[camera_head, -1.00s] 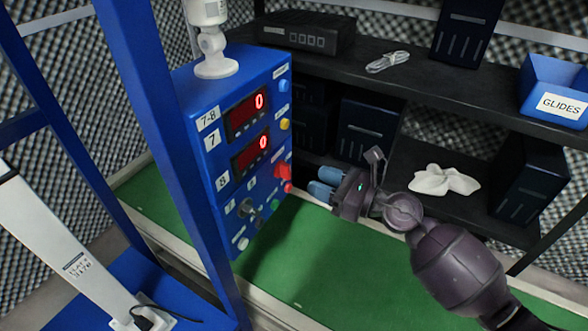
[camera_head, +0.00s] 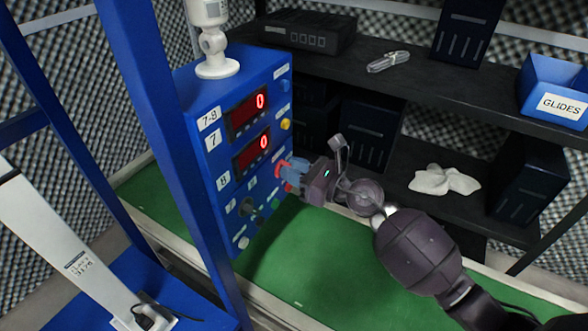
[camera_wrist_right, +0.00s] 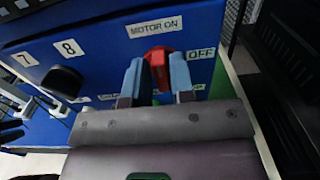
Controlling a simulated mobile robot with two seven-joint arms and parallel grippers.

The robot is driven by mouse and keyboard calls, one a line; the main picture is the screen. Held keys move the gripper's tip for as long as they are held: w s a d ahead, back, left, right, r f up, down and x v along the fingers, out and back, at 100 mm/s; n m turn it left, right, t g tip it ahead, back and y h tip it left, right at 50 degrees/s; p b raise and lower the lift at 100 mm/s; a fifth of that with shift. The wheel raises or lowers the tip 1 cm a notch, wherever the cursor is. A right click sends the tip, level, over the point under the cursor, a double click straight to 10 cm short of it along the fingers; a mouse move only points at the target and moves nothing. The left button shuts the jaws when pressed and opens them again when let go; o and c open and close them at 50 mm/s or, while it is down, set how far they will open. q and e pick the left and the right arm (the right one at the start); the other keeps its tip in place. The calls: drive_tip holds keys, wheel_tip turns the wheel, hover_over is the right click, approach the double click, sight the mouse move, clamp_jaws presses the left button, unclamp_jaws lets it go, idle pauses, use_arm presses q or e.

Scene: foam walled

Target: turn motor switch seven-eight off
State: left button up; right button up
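The blue control box (camera_head: 206,160) carries a "7-8" label, two red displays each showing 0, and several buttons and knobs. The red motor switch (camera_wrist_right: 158,63) is on its front face; its handle points up toward the "MOTOR ON" label, with "OFF" to its right. In the head view, my gripper partly hides the switch. My right gripper (camera_head: 293,172) is at the switch. In the wrist view its two blue fingertips (camera_wrist_right: 157,78) stand on either side of the red handle, apart from each other; whether they touch it is hard to tell. My left gripper is not in view.
A black knob (camera_wrist_right: 62,82) sits left of the switch, below the labels 7 and 8. A blue post (camera_head: 165,140) stands before the box. Dark shelves (camera_head: 420,85) are behind, with a blue "GLIDES" bin (camera_head: 555,88) and a white cloth (camera_head: 445,180). The green surface below is clear.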

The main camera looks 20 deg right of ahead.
clamp_jaws()
